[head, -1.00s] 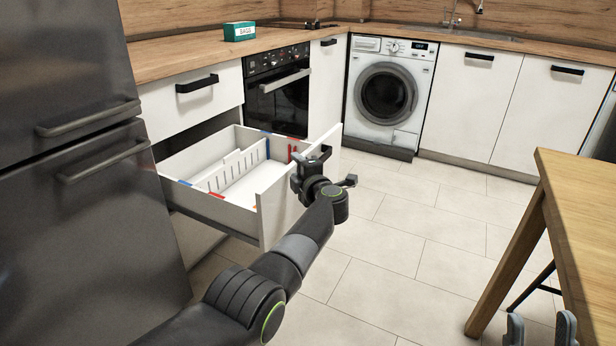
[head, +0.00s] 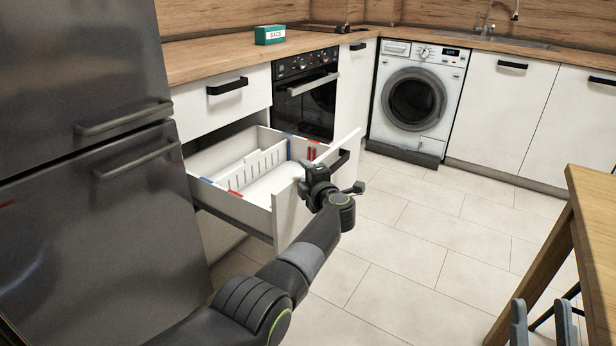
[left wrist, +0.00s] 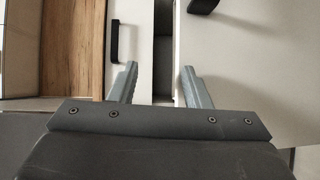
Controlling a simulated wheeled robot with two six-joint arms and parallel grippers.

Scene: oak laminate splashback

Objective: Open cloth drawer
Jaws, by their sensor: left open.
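The lower drawer (head: 258,214) stands pulled out beneath a shut upper drawer, left of the oven. Inside are white slotted dividers (head: 262,163) with blue and red pieces; I see no cloth. Its black handle (head: 341,160) shows at the right part of its front. My left gripper (head: 308,184) is open and empty in front of the drawer front, a little left of and below the handle. The left wrist view shows its two spread fingers (left wrist: 158,85) with nothing held between them. My right gripper (head: 541,322) shows at the bottom right, its fingers apart and empty.
A dark fridge (head: 90,110) stands close on the left. The upper drawer (head: 220,98) is shut. A green box (head: 270,34) sits on the worktop. A washing machine (head: 417,100) is at the back. A wooden table (head: 585,230) is at the right. The middle floor is clear.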

